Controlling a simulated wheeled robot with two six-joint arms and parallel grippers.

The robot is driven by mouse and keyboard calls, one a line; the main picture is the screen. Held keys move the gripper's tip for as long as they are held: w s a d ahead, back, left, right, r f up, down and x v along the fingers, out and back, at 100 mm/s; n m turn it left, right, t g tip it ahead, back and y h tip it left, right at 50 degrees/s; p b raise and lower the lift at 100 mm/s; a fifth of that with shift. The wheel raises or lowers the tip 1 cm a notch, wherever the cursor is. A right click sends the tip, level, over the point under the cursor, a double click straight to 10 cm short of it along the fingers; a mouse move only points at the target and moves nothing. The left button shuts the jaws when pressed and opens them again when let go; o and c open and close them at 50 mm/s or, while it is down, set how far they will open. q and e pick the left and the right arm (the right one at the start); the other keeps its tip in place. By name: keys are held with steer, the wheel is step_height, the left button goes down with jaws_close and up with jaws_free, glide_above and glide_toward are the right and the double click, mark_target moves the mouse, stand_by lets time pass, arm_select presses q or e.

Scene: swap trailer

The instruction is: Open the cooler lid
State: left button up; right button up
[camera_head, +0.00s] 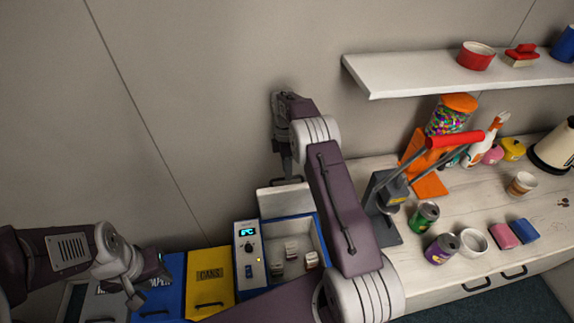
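The cooler (247,285) is a white and blue box with a small display and knob on its left part. Its white lid (284,200) stands raised at the back, near the wall, and the inside shows a few small pale items (291,249). My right arm reaches across the cooler's right side and hides part of it. My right gripper (286,165) is above the lid's upper edge, close to the wall; its fingers are small and dark, and I cannot tell whether they touch the lid. My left gripper (148,284) is over the bins at the lower left, its fingers apart and empty.
A blue bin (172,275) and a yellow cans bin (209,284) stand left of the cooler. Right of it, a counter (480,220) holds a can crusher (385,205), cans (425,216), a bowl (473,242) and sponges. A white shelf (430,72) hangs above.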

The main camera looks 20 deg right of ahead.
step_height(320, 180, up, 6)
steer(key=w, duration=0.1)
steer(key=shift+d, duration=0.15)
steer(key=shift+w, duration=0.1)
